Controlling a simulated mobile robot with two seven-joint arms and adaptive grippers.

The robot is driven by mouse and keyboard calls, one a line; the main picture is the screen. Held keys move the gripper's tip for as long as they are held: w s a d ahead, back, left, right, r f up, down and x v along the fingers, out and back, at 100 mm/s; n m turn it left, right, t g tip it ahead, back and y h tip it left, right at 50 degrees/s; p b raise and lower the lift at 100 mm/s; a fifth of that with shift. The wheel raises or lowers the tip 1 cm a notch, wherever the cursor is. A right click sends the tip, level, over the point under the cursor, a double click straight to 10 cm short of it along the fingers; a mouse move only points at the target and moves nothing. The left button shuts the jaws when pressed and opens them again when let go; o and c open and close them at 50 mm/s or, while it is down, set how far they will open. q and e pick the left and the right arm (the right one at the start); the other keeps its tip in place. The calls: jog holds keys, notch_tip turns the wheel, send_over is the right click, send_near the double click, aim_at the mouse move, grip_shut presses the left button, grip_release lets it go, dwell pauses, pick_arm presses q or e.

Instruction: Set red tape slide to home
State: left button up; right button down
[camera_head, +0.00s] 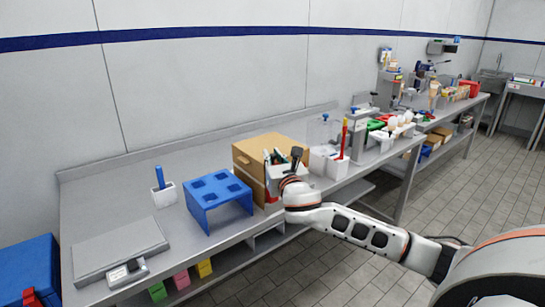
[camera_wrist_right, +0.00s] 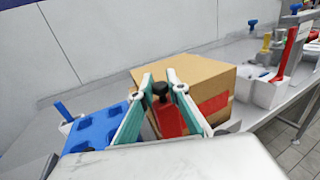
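A black knob (camera_wrist_right: 160,89) on a red part (camera_wrist_right: 168,120) shows in the right wrist view, in front of a cardboard box. I take the red part to be the red tape slide, but its lower end is hidden by my gripper. My right gripper (camera_wrist_right: 160,78) has its two green-and-white fingers apart, one on each side of the knob and red part. I cannot tell whether they touch. In the head view my right gripper (camera_head: 285,168) is beside the cardboard box (camera_head: 258,150), its fingers partly hidden. My left gripper is not in view.
The box bears red tape (camera_wrist_right: 213,105) on its side. A blue stand (camera_head: 218,195) with square recesses is left of the box, and white bins (camera_head: 330,165) are right of it. A grey plate (camera_head: 118,245) lies at the bench's near left end. The bench behind the blue stand is mostly clear.

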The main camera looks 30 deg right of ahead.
jog(key=shift+d, duration=0.3)
jog(key=w+d+p, duration=0.1)
jog(key=d+p, duration=0.1)
jog(key=d, duration=1.3)
jog(key=shift+d, duration=0.35)
jog(key=shift+w, duration=0.1)
jog(key=c, duration=2)
grip_release()
jog(key=shift+d, duration=0.1)
